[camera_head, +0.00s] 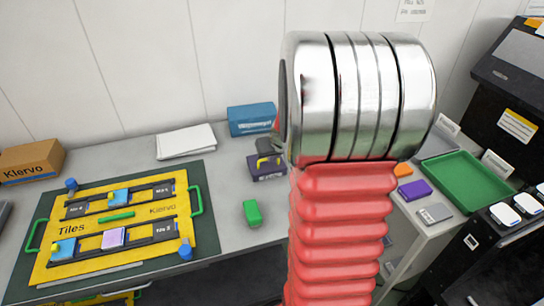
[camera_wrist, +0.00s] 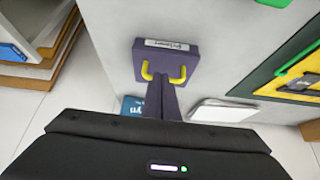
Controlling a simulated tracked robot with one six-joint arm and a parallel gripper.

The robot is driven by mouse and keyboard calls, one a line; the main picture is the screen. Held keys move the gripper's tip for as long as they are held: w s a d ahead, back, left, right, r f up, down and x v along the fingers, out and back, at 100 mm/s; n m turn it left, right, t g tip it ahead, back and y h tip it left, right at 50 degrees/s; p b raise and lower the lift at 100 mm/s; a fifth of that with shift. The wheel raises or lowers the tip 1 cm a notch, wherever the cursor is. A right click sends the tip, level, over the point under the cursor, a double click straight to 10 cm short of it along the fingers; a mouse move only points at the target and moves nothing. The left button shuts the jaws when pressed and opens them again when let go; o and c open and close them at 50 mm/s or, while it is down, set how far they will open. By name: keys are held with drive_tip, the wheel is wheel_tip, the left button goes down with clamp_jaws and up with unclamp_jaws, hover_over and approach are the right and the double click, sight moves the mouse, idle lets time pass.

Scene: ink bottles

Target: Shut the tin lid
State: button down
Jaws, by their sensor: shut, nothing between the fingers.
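The purple tin (camera_head: 267,174) stands on the grey bench near the middle of the head view. It has a yellow U-shaped handle and a pale label on its front. In the wrist view the tin (camera_wrist: 165,56) is at upper centre, with its handle's two ends showing either side of my fingers. The lid looks flat or nearly so; I cannot tell whether a gap remains. My gripper (camera_wrist: 163,80) is shut and empty, its fingertips over the middle of the handle and hiding it. Contact is unclear. In the head view my arm partly covers the gripper.
A blue box (camera_head: 250,119) and white papers (camera_head: 186,141) lie behind the tin. A green block (camera_head: 252,213) is in front. A yellow tile board (camera_head: 120,228) fills the left. A green tray (camera_head: 468,181) is at right. Bench around the green block is clear.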

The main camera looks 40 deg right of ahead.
drive_tip(key=r, duration=0.2)
drive_tip(key=shift+w+d+r, duration=0.25)
drive_tip(key=shift+w+r, duration=0.05)
drive_tip(key=shift+r, duration=0.1)
drive_tip(key=shift+s+r, duration=0.15)
drive_tip(key=shift+r, duration=0.1)
drive_tip(key=s+a+f, duration=0.1)
drive_tip(key=s+a, duration=0.3)
drive_tip(key=s, duration=0.4)
drive_tip(key=shift+s+f, duration=0.25)
drive_tip(key=shift+f, duration=0.05)
